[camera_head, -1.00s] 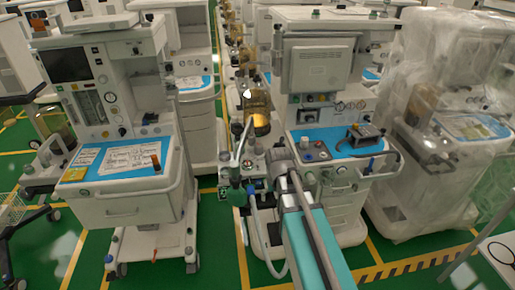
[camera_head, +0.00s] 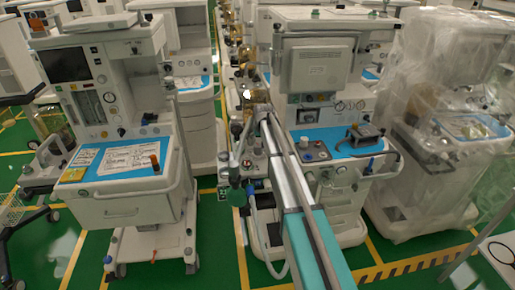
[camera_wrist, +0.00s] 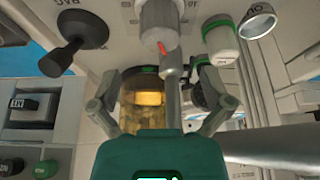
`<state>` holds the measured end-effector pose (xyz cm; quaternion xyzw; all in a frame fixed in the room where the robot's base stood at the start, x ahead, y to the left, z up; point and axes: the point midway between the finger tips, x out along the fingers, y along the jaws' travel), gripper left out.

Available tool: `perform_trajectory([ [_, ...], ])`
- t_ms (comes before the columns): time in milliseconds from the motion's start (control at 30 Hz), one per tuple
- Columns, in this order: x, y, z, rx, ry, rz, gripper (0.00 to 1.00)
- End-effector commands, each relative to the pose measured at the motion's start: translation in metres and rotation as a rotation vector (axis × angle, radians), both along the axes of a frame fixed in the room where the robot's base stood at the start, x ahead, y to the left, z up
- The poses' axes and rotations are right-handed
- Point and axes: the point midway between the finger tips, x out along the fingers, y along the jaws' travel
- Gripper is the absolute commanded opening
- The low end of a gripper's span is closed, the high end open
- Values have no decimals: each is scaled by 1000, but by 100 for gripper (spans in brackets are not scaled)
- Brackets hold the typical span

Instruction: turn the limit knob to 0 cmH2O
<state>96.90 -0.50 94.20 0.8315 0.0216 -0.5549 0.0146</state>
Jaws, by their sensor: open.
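In the wrist view a white cylindrical knob (camera_wrist: 162,24) with a red mark on its lower edge sits at the top centre. It looks like the limit knob, but I cannot read any scale. My gripper (camera_wrist: 158,88) is open, its two fingers spread below the knob and apart from it. A grey post stands between the fingers in the picture. A black lever (camera_wrist: 75,45) is to the left of the knob. In the head view my arm reaches to the middle machine's left side and hides the knob and my fingertips.
A green-ended white fitting (camera_wrist: 220,38) and a silver-rimmed port (camera_wrist: 257,20) are to the right of the knob. An amber canister (camera_wrist: 143,112) shows beyond my gripper. The middle machine's blue worktop (camera_head: 335,141) is right of my arm. A plastic-covered machine (camera_head: 440,120) stands farther right.

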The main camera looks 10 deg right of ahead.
Motion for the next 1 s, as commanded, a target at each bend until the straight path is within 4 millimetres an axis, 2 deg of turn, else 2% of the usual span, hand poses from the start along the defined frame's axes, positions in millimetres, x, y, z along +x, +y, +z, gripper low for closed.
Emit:
perform_trajectory([
  [467, 2, 1, -7, 0, 1, 1, 99],
  [1000, 16, 3, -44, 0, 1, 1, 99],
])
